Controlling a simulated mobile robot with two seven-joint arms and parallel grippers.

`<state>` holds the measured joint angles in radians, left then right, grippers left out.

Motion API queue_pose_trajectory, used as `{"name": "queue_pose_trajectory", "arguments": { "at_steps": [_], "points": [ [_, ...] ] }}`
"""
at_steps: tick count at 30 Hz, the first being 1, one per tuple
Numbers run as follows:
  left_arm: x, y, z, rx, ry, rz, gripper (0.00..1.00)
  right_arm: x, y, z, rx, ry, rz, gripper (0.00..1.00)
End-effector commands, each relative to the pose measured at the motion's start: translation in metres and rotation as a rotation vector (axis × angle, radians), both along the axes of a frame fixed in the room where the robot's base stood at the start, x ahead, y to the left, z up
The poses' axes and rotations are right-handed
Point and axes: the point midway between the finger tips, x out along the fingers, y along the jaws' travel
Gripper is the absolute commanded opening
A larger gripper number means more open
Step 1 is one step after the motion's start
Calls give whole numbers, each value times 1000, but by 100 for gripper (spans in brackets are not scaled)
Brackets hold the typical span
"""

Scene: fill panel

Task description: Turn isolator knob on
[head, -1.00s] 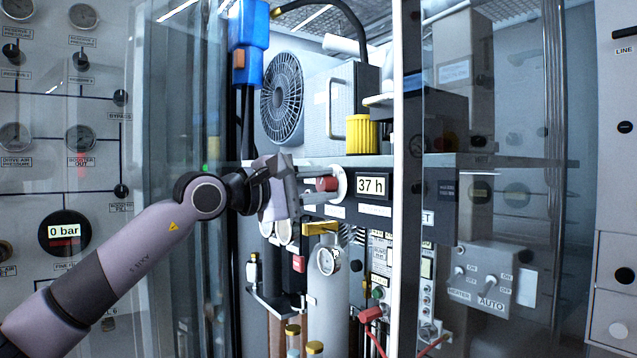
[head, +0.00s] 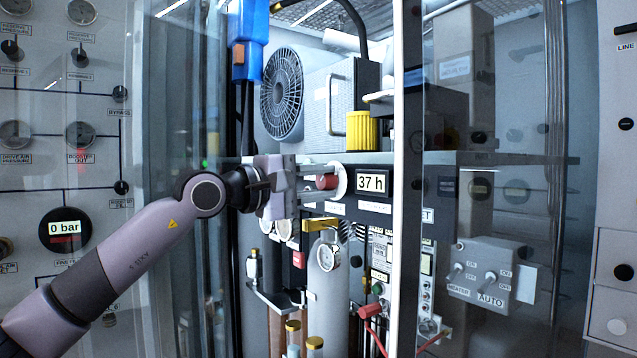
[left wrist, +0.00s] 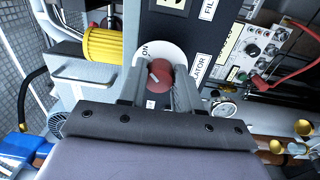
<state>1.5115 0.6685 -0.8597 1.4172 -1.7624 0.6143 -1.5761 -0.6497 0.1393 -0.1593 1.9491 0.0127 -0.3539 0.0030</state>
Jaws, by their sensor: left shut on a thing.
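The isolator knob (head: 327,182) is red and sits on a round white plate (head: 341,182) on the dark panel, left of the "37 h" display. In the left wrist view the knob (left wrist: 160,79) carries a short pale mark slanting to the upper left. The word "ON" (left wrist: 145,50) is printed on the plate above it. My left gripper (head: 322,174) reaches in from the left and is shut on the knob, with one finger on each side of it. The fingers hide the knob's sides and part of the plate. My right gripper is not in view.
Glass door panels (head: 175,130) flank the open cabinet. A fan (head: 283,95) and a yellow ribbed part (head: 362,132) stand above the knob. A small gauge (head: 327,262) and a red-handled part (head: 369,311) sit below. A "HEATER/AUTO" switch box (head: 490,275) is at right.

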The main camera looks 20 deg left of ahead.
Motion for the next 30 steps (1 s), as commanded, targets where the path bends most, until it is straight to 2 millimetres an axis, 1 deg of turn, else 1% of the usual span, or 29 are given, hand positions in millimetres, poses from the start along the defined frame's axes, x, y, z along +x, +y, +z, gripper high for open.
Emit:
{"name": "queue_pose_trajectory", "arguments": {
  "at_steps": [1, 3, 11, 14, 17, 24, 27, 30],
  "points": [
    [0, 0, 0, 3, -1, 0, 39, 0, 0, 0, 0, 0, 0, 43],
    [0, 0, 0, 3, -1, 0, 58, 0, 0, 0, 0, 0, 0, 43],
    [0, 0, 0, 1, 0, 0, 58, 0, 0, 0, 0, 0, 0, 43],
    [-3, 3, -1, 1, -1, 1, 58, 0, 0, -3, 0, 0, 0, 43],
    [-12, 11, -3, 0, -1, 2, 58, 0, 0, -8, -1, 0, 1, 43],
    [-42, 33, -5, 2, 0, 2, 58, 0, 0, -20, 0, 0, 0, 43],
    [-51, 40, -4, 2, -1, 1, 58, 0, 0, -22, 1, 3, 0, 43],
    [-55, 43, -4, 2, 0, 1, 58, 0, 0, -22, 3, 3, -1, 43]
  ]
}}
